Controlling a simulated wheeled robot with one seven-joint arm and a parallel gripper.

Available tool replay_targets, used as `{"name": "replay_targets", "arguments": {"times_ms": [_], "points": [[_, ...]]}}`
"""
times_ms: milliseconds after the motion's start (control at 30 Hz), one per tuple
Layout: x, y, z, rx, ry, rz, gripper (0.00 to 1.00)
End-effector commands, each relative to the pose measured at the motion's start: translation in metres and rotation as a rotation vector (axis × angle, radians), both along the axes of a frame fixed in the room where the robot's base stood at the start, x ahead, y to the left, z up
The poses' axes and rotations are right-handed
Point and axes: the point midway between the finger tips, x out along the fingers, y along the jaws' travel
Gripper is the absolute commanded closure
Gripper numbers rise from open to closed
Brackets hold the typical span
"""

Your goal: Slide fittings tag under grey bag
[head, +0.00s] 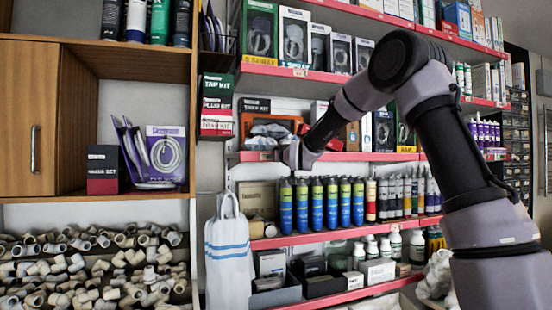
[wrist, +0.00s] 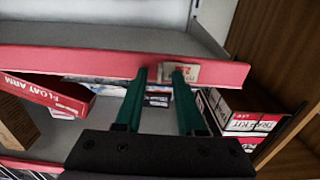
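A small pale tag (wrist: 190,73) with reddish print sits at the red front edge of a shelf in the wrist view. A pale label, perhaps the same tag, shows on the red edge (head: 266,156) just left of my gripper in the head view. My gripper (wrist: 158,74) has two green fingers, apart, with their tips at that edge. The right fingertip overlaps the tag; I cannot tell whether it touches. In the head view my gripper (head: 291,154) is at the middle shelf's edge. A greyish bundle (head: 268,131), perhaps the grey bag, lies on that shelf; its underside is hidden.
Boxed kits (head: 216,105) stand left of my gripper. Blue and green bottles (head: 317,204) line the shelf below it. A white striped bag (head: 228,255) hangs lower left. In the wrist view a red float-arm box (wrist: 55,93) and a wooden panel (wrist: 285,65) flank the fingers.

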Motion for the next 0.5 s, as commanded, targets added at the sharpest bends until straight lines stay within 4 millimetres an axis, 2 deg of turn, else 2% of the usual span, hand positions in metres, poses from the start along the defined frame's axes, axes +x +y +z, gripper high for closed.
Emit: {"name": "replay_targets", "arguments": {"times_ms": [300,367,500], "points": [[-0.003,-0.001,0.0,0.0,0.0,0.0,0.62],[-0.008,-0.003,0.0,0.0,0.0,0.0,0.62],[-0.031,-0.01,0.001,-0.002,-0.002,-0.001,0.62]]}}
